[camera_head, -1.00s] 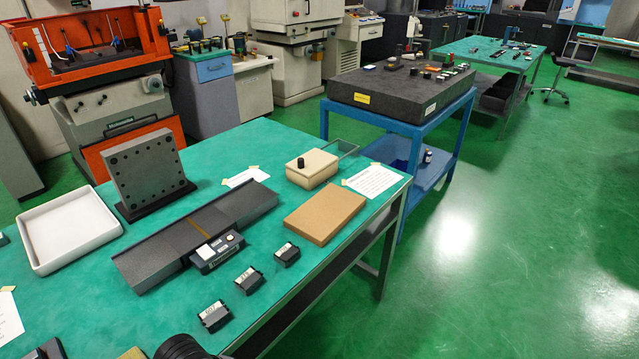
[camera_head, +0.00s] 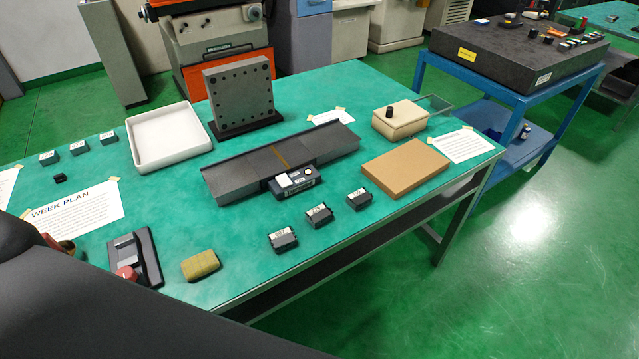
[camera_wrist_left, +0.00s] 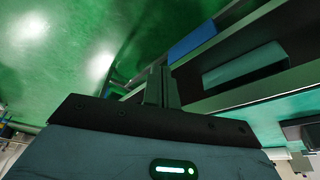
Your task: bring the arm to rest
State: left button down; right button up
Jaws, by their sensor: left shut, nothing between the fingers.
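My left gripper (camera_wrist_left: 160,88) shows in the left wrist view. Its two fingers are together with nothing between them, and it hangs in the air with green floor and table framework beyond. In the head view a dark link of my arm (camera_head: 110,305) fills the lower left corner, in front of the green worktable (camera_head: 225,285); the gripper itself is out of that picture. My right gripper is in neither view.
The worktable holds a white tray (camera_head: 172,160), a drilled grey plate (camera_head: 238,97), a long dark block (camera_head: 240,183), a brown board (camera_head: 405,170) and several small labelled blocks. A blue stand (camera_head: 515,105) is behind right. Floor (camera_head: 510,270) at right is clear.

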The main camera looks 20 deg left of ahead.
pick_arm(q)
jog(key=w+d+f+t+h, duration=0.1)
jog(key=w+d+f+t, duration=0.1)
jog(key=f+t, duration=0.3)
jog(key=shift+w+f+t, duration=0.4)
jog(key=shift+w+f, duration=0.45)
jog(key=shift+f, duration=0.2)
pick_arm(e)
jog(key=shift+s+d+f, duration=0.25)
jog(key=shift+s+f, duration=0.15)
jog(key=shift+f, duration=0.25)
